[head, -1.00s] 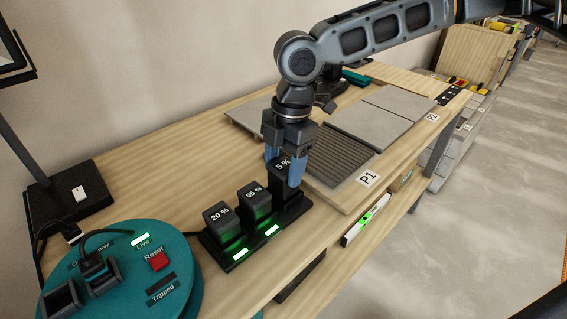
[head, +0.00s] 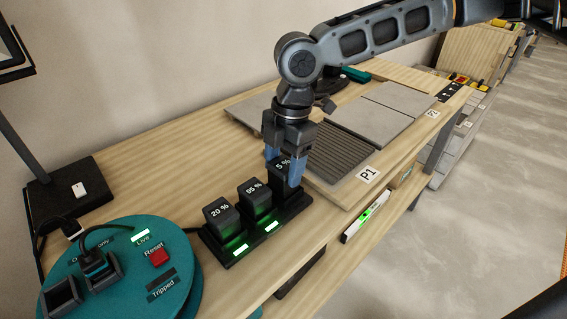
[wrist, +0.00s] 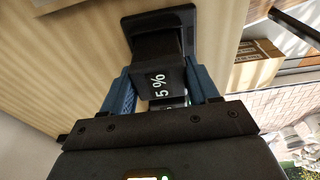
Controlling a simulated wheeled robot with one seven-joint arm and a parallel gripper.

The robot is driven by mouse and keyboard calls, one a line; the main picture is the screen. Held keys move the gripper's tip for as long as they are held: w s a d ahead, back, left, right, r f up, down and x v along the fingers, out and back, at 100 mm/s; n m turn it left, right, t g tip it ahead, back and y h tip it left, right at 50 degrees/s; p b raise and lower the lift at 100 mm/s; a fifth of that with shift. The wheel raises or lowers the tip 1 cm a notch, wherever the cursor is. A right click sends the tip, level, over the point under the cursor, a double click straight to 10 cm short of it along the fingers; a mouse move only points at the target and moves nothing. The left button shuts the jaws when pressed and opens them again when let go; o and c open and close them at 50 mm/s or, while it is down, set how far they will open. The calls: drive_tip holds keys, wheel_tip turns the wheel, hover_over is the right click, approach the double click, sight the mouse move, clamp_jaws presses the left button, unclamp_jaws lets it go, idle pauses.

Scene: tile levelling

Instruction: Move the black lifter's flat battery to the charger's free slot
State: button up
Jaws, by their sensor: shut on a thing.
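The charger (head: 238,258) is a black strip of slots on the bench, with two lit green lamps at its front. A battery marked 20 % (head: 221,220) and one marked 95 % (head: 254,199) stand upright in it. The flat battery, marked 5 % (head: 282,166), stands at the charger's far-right end. My gripper (head: 284,175) points down, its blue fingers shut on this battery. In the wrist view the 5 % battery (wrist: 158,84) sits between both fingers. The fingers hide its lower part, so I cannot tell whether it is fully seated. A dark object (head: 328,88) behind the arm may be the black lifter; I cannot tell.
A teal round unit (head: 180,295) with a red Reset button (head: 159,257) stands front left. A ribbed panel (head: 338,150) and grey tiles (head: 372,122) lie on the board marked P1 right of my gripper. A level (head: 366,217) hangs at the front edge.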

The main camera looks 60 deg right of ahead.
drive_tip(key=shift+f, duration=0.7)
idle(0.9)
drive_tip(key=o, duration=1.2)
drive_tip(key=shift+o, duration=0.2)
drive_tip(key=shift+s+d+r, duration=0.1)
drive_tip(key=shift+d+r, duration=0.1)
drive_tip(key=shift+r, duration=1.1)
drive_tip(key=shift+d+r, duration=0.15)
drive_tip(key=shift+r, duration=1.1)
drive_tip(key=shift+s+d+r, duration=0.1)
drive_tip(key=shift+d+r, duration=0.1)
drive_tip(key=shift+r, duration=1.1)
